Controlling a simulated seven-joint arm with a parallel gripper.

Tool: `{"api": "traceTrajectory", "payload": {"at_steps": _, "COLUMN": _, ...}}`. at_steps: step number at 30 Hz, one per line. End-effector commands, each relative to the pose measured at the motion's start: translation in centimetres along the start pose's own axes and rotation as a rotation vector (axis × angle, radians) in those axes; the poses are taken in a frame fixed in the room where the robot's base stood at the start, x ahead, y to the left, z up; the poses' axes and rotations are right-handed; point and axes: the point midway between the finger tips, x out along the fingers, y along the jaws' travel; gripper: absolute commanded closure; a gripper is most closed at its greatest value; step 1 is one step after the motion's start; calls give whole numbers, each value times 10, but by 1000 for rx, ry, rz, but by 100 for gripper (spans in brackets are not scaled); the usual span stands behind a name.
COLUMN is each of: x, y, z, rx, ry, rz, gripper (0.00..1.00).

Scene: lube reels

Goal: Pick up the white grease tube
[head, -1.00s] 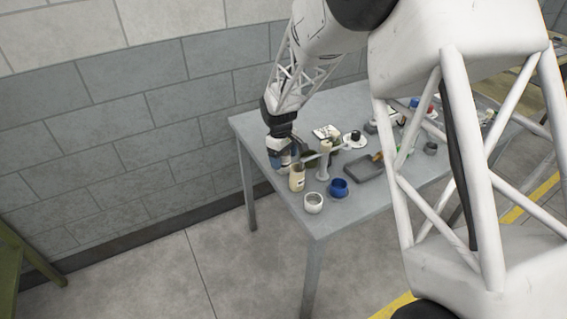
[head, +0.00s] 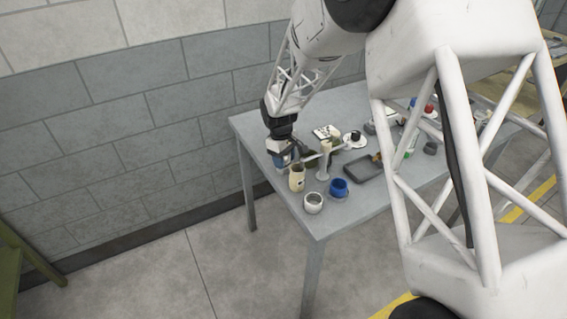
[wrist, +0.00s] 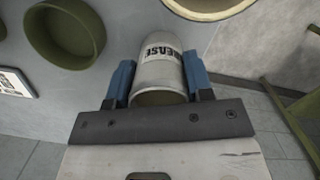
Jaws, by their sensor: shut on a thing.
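The white grease tube (wrist: 160,62) is a pale cylinder with black "GREASE" lettering. In the wrist view it stands between the two blue fingers of my gripper (wrist: 158,78), one on each side. My gripper is shut on it. In the head view my gripper (head: 284,157) is low over the left end of the table, behind a cream jar. The tube cannot be made out there. Whether the tube touches the table is not clear.
Near my gripper on the grey table (head: 285,200) stand the cream jar (head: 297,179), a white cup (head: 313,203), a blue cup (head: 339,188) and a white spindle (head: 323,165). A dark tray (head: 360,170) lies to the right. The wrist view shows a green round container (wrist: 65,38).

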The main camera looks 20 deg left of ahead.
Motion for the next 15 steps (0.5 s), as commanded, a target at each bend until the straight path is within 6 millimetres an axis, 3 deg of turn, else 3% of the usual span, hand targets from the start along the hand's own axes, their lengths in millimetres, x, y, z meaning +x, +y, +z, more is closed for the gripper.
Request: {"api": "traceTrajectory", "payload": {"at_steps": 15, "x": -10, "y": 0, "z": 1, "rx": 0, "ry": 2, "rz": 1, "gripper": 79}}
